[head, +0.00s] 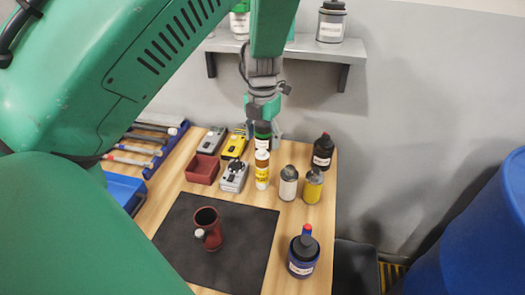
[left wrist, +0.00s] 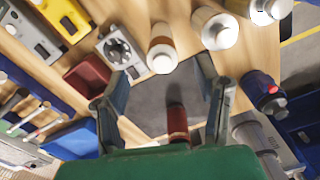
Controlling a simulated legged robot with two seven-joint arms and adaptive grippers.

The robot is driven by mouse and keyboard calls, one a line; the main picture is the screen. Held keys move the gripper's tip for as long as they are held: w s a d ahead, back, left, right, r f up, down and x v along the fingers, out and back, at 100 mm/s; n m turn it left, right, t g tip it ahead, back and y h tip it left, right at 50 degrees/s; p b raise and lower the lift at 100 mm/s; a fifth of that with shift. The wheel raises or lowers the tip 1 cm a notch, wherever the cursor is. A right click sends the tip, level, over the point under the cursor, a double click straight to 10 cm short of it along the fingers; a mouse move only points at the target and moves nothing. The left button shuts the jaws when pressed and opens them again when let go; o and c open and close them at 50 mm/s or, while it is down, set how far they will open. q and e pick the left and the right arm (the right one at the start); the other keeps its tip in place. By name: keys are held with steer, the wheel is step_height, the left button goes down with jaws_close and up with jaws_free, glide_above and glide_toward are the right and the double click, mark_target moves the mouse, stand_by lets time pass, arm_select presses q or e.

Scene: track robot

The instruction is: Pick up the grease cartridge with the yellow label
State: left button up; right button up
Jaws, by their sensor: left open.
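The cylinder with a yellow label and grey top (head: 313,185), which looks like the grease cartridge, stands upright at the bench's right side. A similar one with a pale label (head: 288,184) stands just left of it. Both grey tops seem to show at the top of the left wrist view, but their labels are hard to tell there. My left gripper (head: 263,132) is open, above the back of the bench, left of and behind the cartridge and apart from it. Its fingers (left wrist: 160,103) hold nothing in the left wrist view. My right gripper is not in view.
A red bin (head: 202,170) and several meters are left. The black mat (head: 245,240) is mostly clear.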

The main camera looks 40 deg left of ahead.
mark_target(263, 150)
arm_select(q)
step_height(263, 150, down, 5)
steer(key=shift+d+r, duration=0.15)
steer(key=shift+r, duration=0.05)
steer(key=shift+s, duration=0.1)
steer(key=shift+c, duration=0.8)
jaws_close()
steer(key=shift+r, duration=0.15)
